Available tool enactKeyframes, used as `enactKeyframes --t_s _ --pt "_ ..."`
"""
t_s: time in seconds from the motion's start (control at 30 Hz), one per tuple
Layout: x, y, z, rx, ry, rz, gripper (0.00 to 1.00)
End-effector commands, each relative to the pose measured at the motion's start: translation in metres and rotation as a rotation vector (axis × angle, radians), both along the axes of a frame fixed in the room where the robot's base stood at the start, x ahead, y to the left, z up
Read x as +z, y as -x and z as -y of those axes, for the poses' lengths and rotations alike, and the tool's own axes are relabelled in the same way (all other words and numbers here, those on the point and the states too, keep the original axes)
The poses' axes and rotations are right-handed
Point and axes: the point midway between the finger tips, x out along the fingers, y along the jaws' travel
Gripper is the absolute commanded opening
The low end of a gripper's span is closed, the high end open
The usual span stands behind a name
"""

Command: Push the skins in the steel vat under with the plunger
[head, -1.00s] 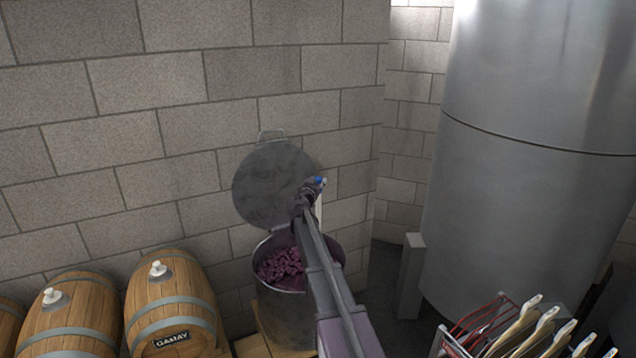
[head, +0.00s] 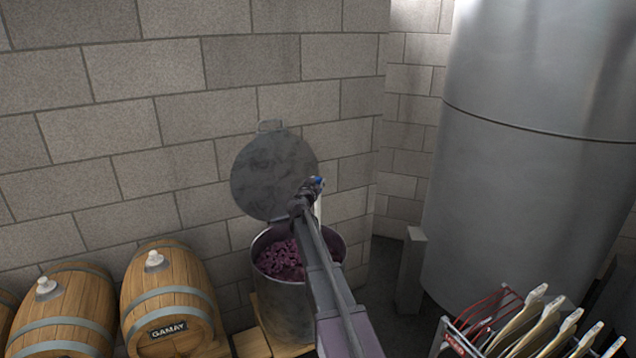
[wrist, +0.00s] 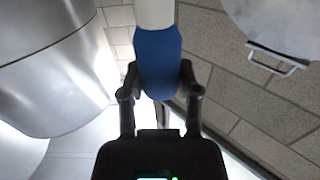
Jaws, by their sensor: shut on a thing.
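The steel vat (head: 287,312) stands open against the wall, with its round lid (head: 272,172) raised behind it. Dark purple skins (head: 279,259) show inside on its left side; my arm hides the right side. My gripper (wrist: 158,85) is shut on the blue grip of the plunger (wrist: 156,52), and a pale shaft runs on from the grip out of the top of the wrist view. In the head view the plunger's blue end (head: 318,181) shows above the vat's right side. The plunger's lower end is hidden, so I cannot tell if it touches the skins.
Wooden barrels (head: 167,290) with pale bungs lie to the left, one labelled GAMAY. The vat stands on a wooden base (head: 252,343). A large steel tank (head: 530,170) is on the right, a grey post (head: 411,270) before it. A red rack (head: 460,343) of pale-handled tools is lower right.

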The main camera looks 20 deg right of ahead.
Motion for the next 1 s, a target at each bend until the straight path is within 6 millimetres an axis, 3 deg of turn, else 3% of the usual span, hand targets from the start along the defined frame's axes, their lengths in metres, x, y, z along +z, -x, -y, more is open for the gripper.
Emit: enactKeyframes --t_s 0.27,1.0 --pt "-0.0096 -0.0001 -0.0002 0.0 0.001 -0.001 0.0" --pt "-0.0002 -0.0001 -0.0004 0.0 0.001 -0.001 0.0"
